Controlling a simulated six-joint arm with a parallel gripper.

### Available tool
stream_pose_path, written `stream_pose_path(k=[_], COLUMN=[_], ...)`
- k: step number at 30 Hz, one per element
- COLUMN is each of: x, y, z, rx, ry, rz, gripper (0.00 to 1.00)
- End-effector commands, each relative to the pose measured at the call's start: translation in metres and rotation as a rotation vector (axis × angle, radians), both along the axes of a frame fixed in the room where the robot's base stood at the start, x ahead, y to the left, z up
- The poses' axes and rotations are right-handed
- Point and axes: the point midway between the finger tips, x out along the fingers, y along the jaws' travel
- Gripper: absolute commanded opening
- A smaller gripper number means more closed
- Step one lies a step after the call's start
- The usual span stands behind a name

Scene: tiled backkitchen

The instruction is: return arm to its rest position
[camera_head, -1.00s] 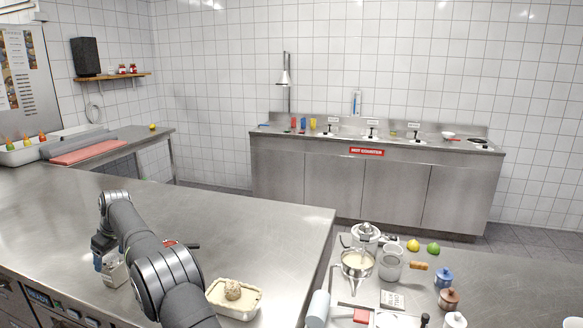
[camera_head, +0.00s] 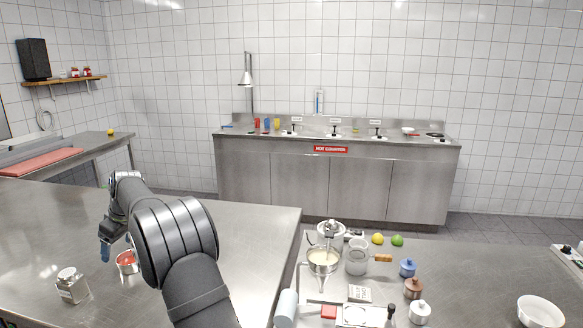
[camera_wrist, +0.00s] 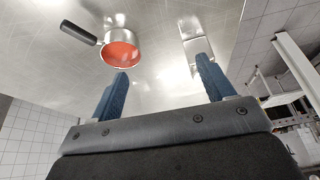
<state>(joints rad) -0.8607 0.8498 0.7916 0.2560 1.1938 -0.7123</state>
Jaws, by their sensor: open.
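My arm reaches over the left steel counter (camera_head: 35,235) in the head view. My gripper (camera_wrist: 162,66) shows two blue fingers spread apart in the wrist view, with nothing between them. One blue finger also shows in the head view, where the gripper (camera_head: 106,250) hangs at the end of my arm. A small pan with a red inside (camera_head: 127,262) stands on the counter close to the gripper. The pan (camera_wrist: 120,52) also shows beyond the left fingertip in the wrist view, apart from it. My arm hides part of the counter.
A square glass jar with a metal lid (camera_head: 72,287) stands at the counter's front left. The right counter (camera_head: 480,275) holds a juicer (camera_head: 330,232), a lemon (camera_head: 377,238), a lime (camera_head: 397,240), small lidded pots and a white bowl (camera_head: 540,312).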

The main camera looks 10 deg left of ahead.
Motion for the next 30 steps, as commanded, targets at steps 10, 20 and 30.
stream_pose_path(k=[10,20,30], x=[-0.002,-0.011,-0.031], y=[-0.054,-0.107,-0.111], z=[0.001,-0.003,-0.025], rx=[0.001,-0.001,-0.004], ry=[0.0,-0.001,0.0], rz=[-0.055,-0.108,-0.132], gripper=[0.74,0.74,0.74])
